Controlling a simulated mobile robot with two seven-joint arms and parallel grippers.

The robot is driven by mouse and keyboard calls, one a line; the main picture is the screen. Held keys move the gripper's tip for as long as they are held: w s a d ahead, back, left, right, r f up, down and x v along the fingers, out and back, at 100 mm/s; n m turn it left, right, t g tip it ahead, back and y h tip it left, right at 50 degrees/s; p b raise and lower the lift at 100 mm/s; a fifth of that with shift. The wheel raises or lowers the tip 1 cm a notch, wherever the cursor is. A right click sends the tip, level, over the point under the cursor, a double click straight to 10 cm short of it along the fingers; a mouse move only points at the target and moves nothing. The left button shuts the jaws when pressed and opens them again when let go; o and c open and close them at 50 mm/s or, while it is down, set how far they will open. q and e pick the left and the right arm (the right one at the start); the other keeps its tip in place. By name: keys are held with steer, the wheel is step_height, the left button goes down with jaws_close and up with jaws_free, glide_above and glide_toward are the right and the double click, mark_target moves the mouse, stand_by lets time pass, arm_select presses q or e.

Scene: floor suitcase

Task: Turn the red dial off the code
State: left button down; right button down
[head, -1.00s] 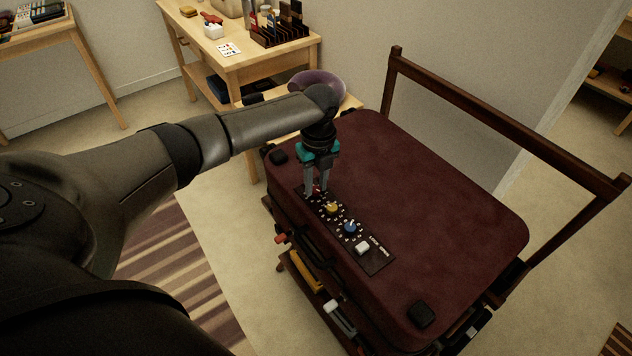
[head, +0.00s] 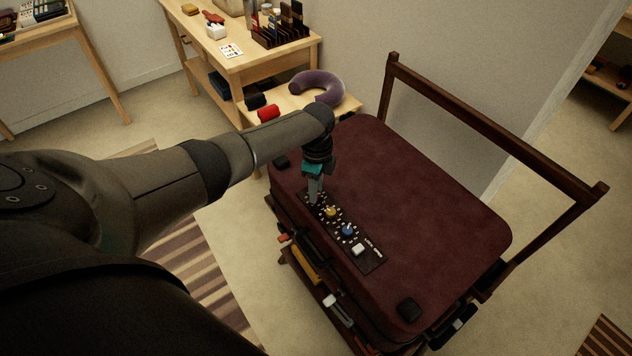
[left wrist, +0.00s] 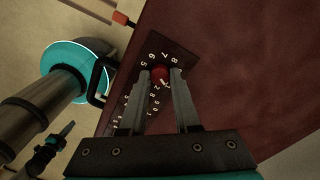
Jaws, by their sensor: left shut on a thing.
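The dark red suitcase (head: 420,205) lies flat, with a black code panel (head: 371,263) along its near left edge. The red dial (left wrist: 160,75) shows in the left wrist view, ringed by white digits, with a small white mark on its lower right side. My left gripper (head: 314,201) points down at the far end of the panel. Its fingertips (left wrist: 160,73) are shut on the red dial, one on each side. In the head view the fingers hide the dial.
A dark wooden rail (head: 490,118) stands behind the suitcase. A low table with a purple neck pillow (head: 322,88) and a red roll (head: 268,112) is beyond my left forearm. The suitcase top right of the panel is clear.

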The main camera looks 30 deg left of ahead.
arm_select(q)
steer(key=n+p, duration=0.1)
steer(key=n, duration=0.1)
steer(key=shift+r+n, duration=0.1)
steer(key=shift+n, duration=0.3)
steer(key=shift+n+p, duration=0.7)
steer(key=shift+n, duration=0.7)
steer(key=c, duration=0.6)
jaws_free()
steer(key=shift+c, duration=0.2)
step_height(320, 180, up, 15)
steer(key=p, duration=0.5)
steer(key=shift+w+a, duration=0.15)
steer(key=shift+a, duration=0.05)
